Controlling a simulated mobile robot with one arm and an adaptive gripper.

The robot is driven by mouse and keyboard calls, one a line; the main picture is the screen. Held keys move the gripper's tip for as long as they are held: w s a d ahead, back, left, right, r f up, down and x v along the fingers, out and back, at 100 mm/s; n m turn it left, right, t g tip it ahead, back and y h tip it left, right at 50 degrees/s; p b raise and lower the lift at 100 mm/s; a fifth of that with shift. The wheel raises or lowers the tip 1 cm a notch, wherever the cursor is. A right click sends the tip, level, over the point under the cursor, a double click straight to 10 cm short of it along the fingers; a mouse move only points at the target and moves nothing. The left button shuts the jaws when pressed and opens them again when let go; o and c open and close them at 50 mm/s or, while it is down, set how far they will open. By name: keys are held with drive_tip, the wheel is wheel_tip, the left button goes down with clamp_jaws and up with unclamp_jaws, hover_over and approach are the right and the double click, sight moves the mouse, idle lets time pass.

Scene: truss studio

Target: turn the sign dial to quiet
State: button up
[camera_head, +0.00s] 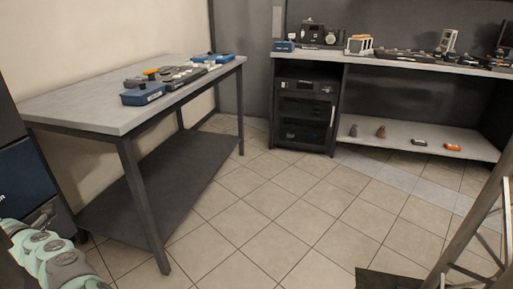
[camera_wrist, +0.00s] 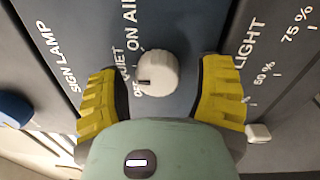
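The sign dial (camera_wrist: 158,71) is a round white knob on a dark grey panel in the wrist view. The panel reads SIGN LAMP, with OFF, QUIET (camera_wrist: 118,64) and ON AIR (camera_wrist: 131,26) printed around the knob's left side. A dark mark on the knob points left, nearest the OFF label, which is partly covered. My gripper (camera_wrist: 160,68) is open, one yellow finger on each side of the knob, with gaps on both sides. The head view does not show my gripper, and the dial cannot be made out there.
The panel also carries a LIGHT scale (camera_wrist: 250,45) and a small white knob (camera_wrist: 258,133) near my right finger. In the head view a grey table (camera_head: 85,105) holds several devices, a dark shelf unit (camera_head: 303,110) stands behind, and the tiled floor between is clear.

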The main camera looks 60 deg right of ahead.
drive_tip(key=shift+o, duration=0.2)
drive_tip(key=shift+s, duration=0.1)
drive_tip(key=v, duration=1.2)
